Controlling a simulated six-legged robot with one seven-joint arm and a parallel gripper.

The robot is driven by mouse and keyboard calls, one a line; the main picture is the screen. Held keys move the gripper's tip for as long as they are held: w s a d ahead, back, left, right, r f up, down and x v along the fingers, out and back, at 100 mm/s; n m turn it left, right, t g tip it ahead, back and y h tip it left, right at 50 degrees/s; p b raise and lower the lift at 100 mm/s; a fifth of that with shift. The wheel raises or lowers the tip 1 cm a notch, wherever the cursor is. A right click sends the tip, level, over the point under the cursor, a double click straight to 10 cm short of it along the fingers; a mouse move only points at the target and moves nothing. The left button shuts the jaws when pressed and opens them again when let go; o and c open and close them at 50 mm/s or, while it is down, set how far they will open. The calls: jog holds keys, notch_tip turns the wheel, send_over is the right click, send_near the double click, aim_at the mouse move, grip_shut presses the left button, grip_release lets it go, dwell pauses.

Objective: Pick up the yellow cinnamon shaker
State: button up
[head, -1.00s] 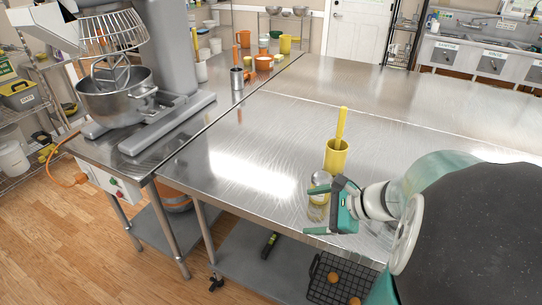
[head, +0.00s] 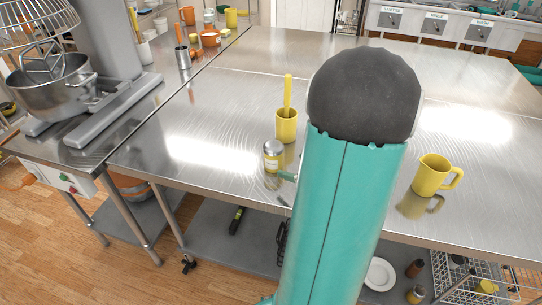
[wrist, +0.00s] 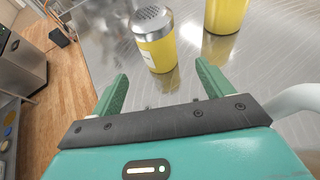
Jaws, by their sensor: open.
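The yellow cinnamon shaker (head: 272,160), with a silver perforated lid and a pale label, stands upright near the front edge of the steel table (head: 225,130). In the wrist view the shaker (wrist: 155,45) is just beyond and between the fingertips of my gripper (wrist: 161,72). The two teal fingers are spread apart with nothing held. In the head view my arm hides most of the gripper; a teal fingertip shows low beside the shaker.
A yellow cup (head: 287,130) with a yellow utensil stands just behind the shaker; its lower part shows in the wrist view (wrist: 226,14). A yellow mug (head: 432,174) stands to the right of my arm. A stand mixer (head: 75,80) is at left. Table behind the cup is clear.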

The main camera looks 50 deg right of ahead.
aim_at(273, 160)
jog(key=x, duration=1)
jog(key=shift+r, duration=0.1)
jog(key=shift+c, duration=0.2)
jog(key=c, duration=1.1)
